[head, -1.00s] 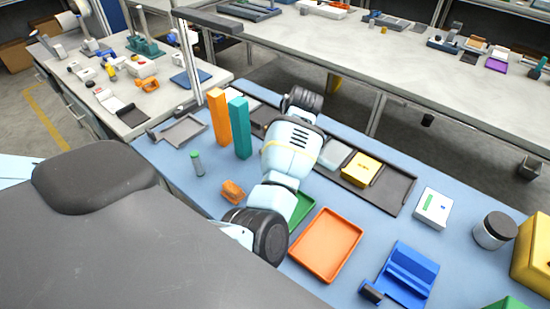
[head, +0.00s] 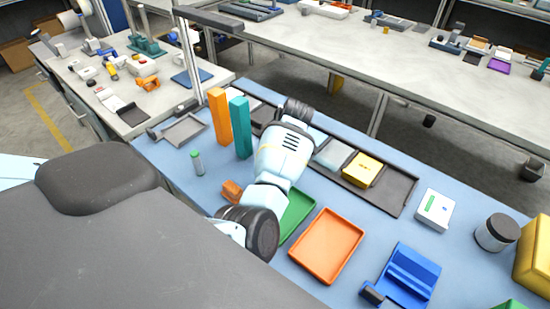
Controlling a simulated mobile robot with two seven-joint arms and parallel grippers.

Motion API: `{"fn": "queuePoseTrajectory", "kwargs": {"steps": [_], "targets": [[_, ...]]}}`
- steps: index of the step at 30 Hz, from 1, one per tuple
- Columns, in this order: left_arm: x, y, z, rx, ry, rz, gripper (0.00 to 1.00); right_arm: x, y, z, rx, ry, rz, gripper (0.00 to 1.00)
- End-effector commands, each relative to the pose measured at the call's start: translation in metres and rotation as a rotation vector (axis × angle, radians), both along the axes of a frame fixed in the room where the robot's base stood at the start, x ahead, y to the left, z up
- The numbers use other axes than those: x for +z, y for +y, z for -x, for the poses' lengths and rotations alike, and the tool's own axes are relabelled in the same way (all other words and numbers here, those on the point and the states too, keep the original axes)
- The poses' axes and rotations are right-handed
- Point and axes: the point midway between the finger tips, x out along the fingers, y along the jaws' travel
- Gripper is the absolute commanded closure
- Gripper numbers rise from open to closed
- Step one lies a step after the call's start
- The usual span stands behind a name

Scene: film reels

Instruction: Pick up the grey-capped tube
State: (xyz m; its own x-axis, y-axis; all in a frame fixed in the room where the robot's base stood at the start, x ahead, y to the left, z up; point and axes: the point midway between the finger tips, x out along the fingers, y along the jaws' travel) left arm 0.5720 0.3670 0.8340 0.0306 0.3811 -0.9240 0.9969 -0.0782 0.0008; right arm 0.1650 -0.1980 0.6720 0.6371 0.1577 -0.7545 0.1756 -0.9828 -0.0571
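The grey-capped tube (head: 198,164) stands upright on the blue table mat, left of the tall orange and teal blocks. My other gripper is outside the view as well.
The orange block (head: 220,117) and teal block (head: 240,127) stand upright close to the tube. A small orange object (head: 231,191) lies nearer me. A grey tray (head: 184,131) is behind the tube. Green (head: 297,212) and orange (head: 326,246) trays lie to the right.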

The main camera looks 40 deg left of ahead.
Motion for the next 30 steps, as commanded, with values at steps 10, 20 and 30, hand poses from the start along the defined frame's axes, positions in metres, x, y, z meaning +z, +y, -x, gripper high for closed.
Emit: {"fn": "queuePoseTrajectory", "kwargs": {"steps": [10,20,30], "targets": [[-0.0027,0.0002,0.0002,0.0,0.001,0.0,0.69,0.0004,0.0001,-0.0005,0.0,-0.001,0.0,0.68],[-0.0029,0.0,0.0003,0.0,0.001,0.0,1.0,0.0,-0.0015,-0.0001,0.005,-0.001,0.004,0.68],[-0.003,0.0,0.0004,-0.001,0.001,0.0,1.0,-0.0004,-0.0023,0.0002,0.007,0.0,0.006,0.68]]}}
